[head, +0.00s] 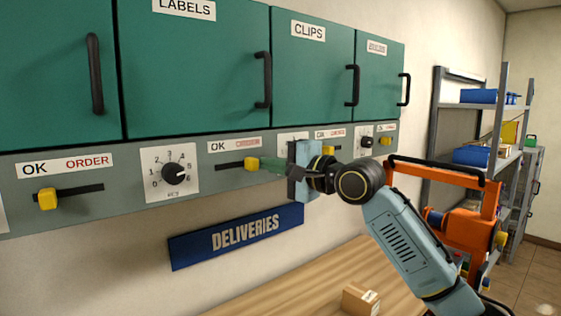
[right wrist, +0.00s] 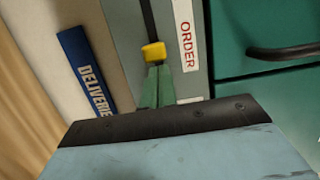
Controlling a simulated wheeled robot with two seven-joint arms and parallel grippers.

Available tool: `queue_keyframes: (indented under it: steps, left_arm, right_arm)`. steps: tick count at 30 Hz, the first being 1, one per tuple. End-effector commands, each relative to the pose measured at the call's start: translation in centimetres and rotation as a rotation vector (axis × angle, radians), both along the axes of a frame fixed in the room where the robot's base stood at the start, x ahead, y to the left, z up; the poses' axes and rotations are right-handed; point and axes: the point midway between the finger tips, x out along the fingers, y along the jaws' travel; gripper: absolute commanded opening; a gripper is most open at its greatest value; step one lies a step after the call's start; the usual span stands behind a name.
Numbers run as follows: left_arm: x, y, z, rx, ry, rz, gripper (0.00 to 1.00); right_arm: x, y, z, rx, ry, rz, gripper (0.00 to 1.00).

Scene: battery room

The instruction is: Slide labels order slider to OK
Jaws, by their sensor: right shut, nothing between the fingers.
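The labels order slider is a yellow knob (head: 250,163) in a dark horizontal slot under the LABELS door (head: 195,65). The OK mark (head: 217,147) is above the slot's left part, with red ORDER lettering to its right. Bare slot shows left of the knob; its right part is hidden by my gripper. My right gripper (head: 266,165) is shut and empty, its green fingertips at the knob's right side. In the right wrist view the knob (right wrist: 153,52) is just beyond the fingertips (right wrist: 157,76); I cannot tell whether they touch. My left gripper is out of view.
A dial (head: 174,173) and another yellow slider (head: 47,199) are farther left on the grey panel. Black door handles (head: 262,80) stick out above. A blue DELIVERIES sign (head: 237,234) hangs below. A wooden table with a small box (head: 360,299) is lower down.

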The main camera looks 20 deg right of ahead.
Motion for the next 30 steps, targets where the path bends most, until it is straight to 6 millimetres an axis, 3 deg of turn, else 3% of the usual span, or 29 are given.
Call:
queue_keyframes:
  steps: [9, 21, 30]
  left_arm:
    - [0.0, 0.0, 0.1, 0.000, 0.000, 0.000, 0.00]
    - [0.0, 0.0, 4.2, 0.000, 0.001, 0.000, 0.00]
    - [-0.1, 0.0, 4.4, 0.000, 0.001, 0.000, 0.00]
  right_arm:
    - [-0.1, 0.2, 0.0, 0.000, 0.001, 0.001, 0.00]
    - [-1.8, 5.2, 0.2, 0.001, 0.002, 0.004, 0.00]
    - [-2.1, 5.8, -0.1, 0.000, 0.001, 0.000, 0.00]
